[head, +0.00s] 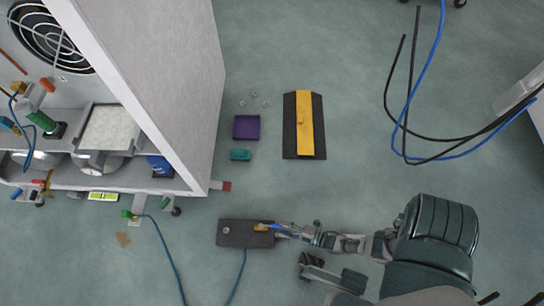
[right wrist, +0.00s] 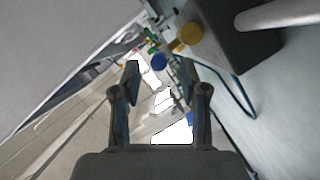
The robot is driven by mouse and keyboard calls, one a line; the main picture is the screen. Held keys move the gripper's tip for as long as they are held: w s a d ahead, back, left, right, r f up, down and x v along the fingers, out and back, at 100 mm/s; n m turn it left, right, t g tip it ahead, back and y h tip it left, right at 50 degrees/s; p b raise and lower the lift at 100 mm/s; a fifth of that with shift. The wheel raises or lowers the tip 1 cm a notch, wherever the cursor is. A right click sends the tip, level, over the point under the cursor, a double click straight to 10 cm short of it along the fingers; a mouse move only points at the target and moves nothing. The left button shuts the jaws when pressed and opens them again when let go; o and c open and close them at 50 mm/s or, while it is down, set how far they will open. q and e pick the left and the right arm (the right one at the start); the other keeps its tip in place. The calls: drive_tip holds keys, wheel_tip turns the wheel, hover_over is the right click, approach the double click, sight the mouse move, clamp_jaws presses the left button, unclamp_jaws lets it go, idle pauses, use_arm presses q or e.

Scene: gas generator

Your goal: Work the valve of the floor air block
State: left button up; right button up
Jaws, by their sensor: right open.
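The floor air block (head: 240,240) is a dark flat block on the floor, right of the cabinet's lower corner. A round grey fitting sits on its left part, and a yellow fitting with a small blue part (head: 264,227) is at its right end. My right gripper (head: 301,246) is open, low over the floor at the block's right end. In the right wrist view my open fingers (right wrist: 160,88) have nothing between them. The block (right wrist: 238,45) shows at upper right, with the yellow fitting (right wrist: 187,38) and blue part (right wrist: 158,62) beyond the fingertips. Whether a finger touches the valve is unclear.
The white generator cabinet (head: 165,70) stands at left, with a blue hose (head: 172,260) from its front. A purple tray (head: 246,127), a teal piece (head: 240,155) and a black and yellow plate (head: 304,125) lie on the floor. Cables (head: 410,100) loop at upper right.

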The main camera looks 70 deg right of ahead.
sight(276, 226)
drive_tip(key=shift+b+x, duration=0.45)
drive_tip(key=shift+x, duration=1.8)
clamp_jaws()
